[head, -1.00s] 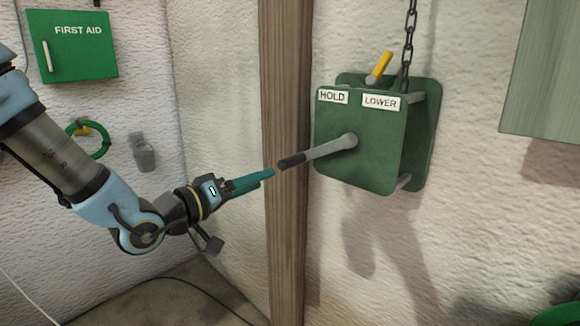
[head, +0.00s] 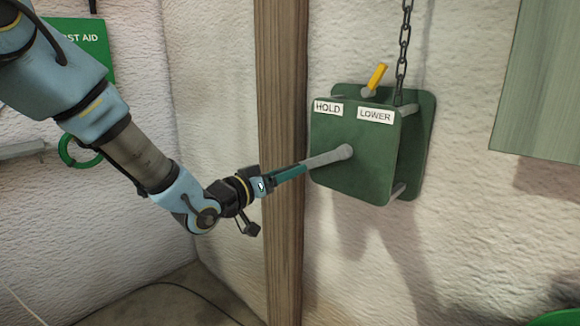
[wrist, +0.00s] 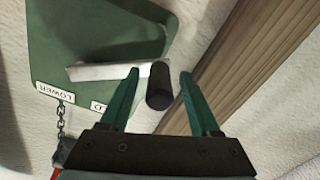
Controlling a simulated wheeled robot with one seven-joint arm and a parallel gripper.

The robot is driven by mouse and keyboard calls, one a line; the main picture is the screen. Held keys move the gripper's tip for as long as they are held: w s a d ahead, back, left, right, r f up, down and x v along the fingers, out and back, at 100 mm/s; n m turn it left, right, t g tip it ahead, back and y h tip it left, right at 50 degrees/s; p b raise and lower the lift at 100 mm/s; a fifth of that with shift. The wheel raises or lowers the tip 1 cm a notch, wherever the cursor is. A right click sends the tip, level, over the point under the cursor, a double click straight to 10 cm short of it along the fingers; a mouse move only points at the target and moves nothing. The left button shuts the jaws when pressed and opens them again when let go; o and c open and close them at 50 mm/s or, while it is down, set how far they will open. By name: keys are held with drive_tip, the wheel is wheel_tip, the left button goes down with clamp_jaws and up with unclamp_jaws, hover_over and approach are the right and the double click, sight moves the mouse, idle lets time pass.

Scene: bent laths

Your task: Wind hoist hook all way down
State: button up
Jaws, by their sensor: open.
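The green hoist box (head: 350,160) is on the white wall, with HOLD (head: 328,107) and LOWER (head: 375,115) labels. Its yellow lever (head: 378,76) leans right, above the LOWER label. A grey crank arm (head: 327,158) points left from the box. The crank's black grip (wrist: 160,88) lies between my gripper's (wrist: 158,75) open teal fingers in the wrist view, with a gap on the right. In the head view the fingers of my gripper (head: 303,165) hide the grip. A chain (head: 404,45) runs up from the box. The hook is not in view.
A wooden post (head: 283,90) stands just left of the box, behind my gripper. A grey-green panel (head: 540,90) hangs at upper right. A green first aid box (head: 90,50) is partly behind my arm. The wall below the hoist is bare.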

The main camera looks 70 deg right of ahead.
drive_tip(key=shift+s+d, duration=0.2)
drive_tip(key=shift+d, duration=0.25)
clamp_jaws()
idle(0.3)
idle(0.9)
